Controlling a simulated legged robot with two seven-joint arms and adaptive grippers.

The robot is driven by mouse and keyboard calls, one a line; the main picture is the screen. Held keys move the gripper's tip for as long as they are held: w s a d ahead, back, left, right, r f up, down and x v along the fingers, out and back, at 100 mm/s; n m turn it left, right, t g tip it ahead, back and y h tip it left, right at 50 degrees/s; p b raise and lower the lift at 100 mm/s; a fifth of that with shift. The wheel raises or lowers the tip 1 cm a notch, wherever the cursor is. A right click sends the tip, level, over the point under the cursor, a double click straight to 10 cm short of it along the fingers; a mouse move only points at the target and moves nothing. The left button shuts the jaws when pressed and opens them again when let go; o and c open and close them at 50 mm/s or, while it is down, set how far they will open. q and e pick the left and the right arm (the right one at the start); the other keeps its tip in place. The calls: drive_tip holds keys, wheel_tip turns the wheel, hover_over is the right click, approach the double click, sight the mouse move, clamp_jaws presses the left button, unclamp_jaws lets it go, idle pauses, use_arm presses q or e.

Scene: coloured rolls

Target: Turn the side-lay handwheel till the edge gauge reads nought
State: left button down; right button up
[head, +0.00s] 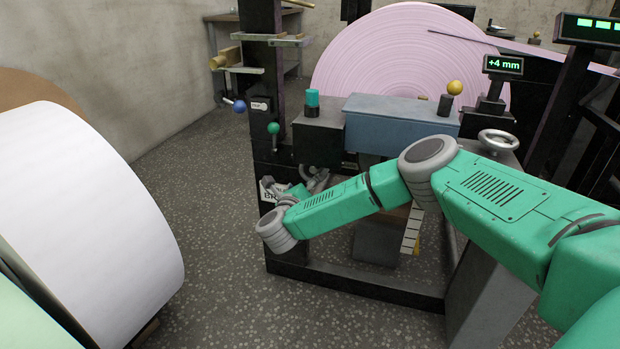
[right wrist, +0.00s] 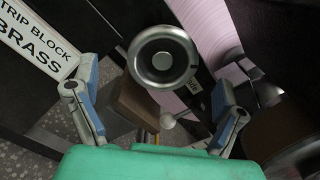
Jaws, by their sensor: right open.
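The edge gauge (head: 503,65) is a small black display on a post and reads +4 mm. A silver handwheel (head: 498,140) sits on the machine's right end below it. In the right wrist view, a round metal wheel (right wrist: 162,57) with a pale hub lies ahead, with a small label beside it that I cannot read surely. I cannot tell whether it is the side-lay handwheel. My right gripper (head: 297,185) is low by the machine's left end, partly hidden by its own arm. Its fingers (right wrist: 157,85) are spread and empty, apart from the wheel. My left gripper is out of view.
A "TRIP BLOCK BRASS" label (right wrist: 38,40) is close by the left finger in the right wrist view. Blue (head: 239,106) and green (head: 273,128) ball knobs stand above my right gripper. A large white roll (head: 90,220) fills the left; a pink roll (head: 400,55) stands behind.

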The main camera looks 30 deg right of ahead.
sight(313, 173)
drive_tip(key=x, duration=0.2)
drive_tip(key=b+x, duration=0.1)
drive_tip(key=x, duration=0.1)
drive_tip(key=shift+s+d+f, duration=0.2)
drive_tip(key=shift+d, duration=0.05)
drive_tip(key=shift+w+d+f, duration=0.1)
drive_tip(key=shift+w+d, duration=0.1)
drive_tip(key=shift+d, duration=0.3)
drive_tip(key=shift+a, duration=0.25)
drive_tip(key=shift+a+r, duration=0.2)
drive_tip(key=shift+r, duration=0.05)
drive_tip(key=shift+c, duration=1.3)
drive_tip(key=c, duration=0.9)
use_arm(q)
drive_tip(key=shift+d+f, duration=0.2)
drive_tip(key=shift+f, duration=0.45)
use_arm(e)
drive_tip(key=shift+s+d, duration=0.1)
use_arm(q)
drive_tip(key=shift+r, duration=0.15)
